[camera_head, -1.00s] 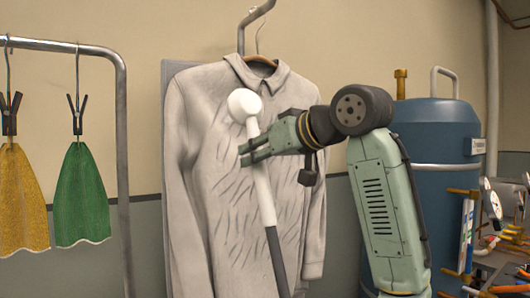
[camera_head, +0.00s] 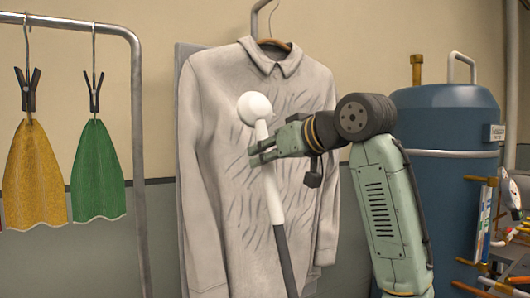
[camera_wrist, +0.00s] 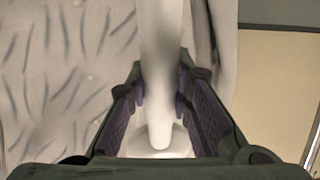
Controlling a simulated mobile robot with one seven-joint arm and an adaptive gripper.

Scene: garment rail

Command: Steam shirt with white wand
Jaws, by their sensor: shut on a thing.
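The white wand (camera_head: 268,180) has a round white head at its top and a dark lower hose or handle. My gripper (camera_head: 262,153) is shut on the wand's shaft below the head. The wand is tilted slightly, with its head up and to the left, in front of the shirt. The grey-white shirt (camera_head: 215,150) hangs on a hanger and has many dark crease marks over its chest and front. In the wrist view the wand (camera_wrist: 162,70) runs between my fingers, with the creased shirt (camera_wrist: 60,80) behind. I cannot tell whether the head touches the cloth.
A metal rail (camera_head: 138,130) at the left holds a yellow cloth (camera_head: 36,178) and a green cloth (camera_head: 97,172) on clips. A blue tank (camera_head: 450,150) stands at the right, beside a cluttered bench (camera_head: 500,270) with tools. A flat grey board is behind the shirt.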

